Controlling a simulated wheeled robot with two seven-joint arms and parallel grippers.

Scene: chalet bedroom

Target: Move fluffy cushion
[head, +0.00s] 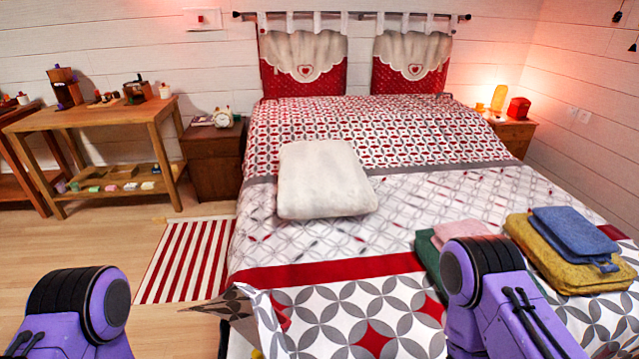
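A white fluffy cushion (322,180) lies flat on the bed (370,230), left of the middle of the mattress. Nothing touches it apart from the bedspread. My two purple and black arms show at the bottom left and bottom right of the head view, both well apart from the cushion. Neither gripper is in the picture, so their fingers and whatever they may hold are hidden.
Folded cloths in yellow (570,258), blue (572,235), green and pink lie on the bed's right side, partly behind my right arm. A nightstand (213,160), a wooden table (95,118) and a striped rug (185,262) are to the left. Bare floor (70,240) shows there.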

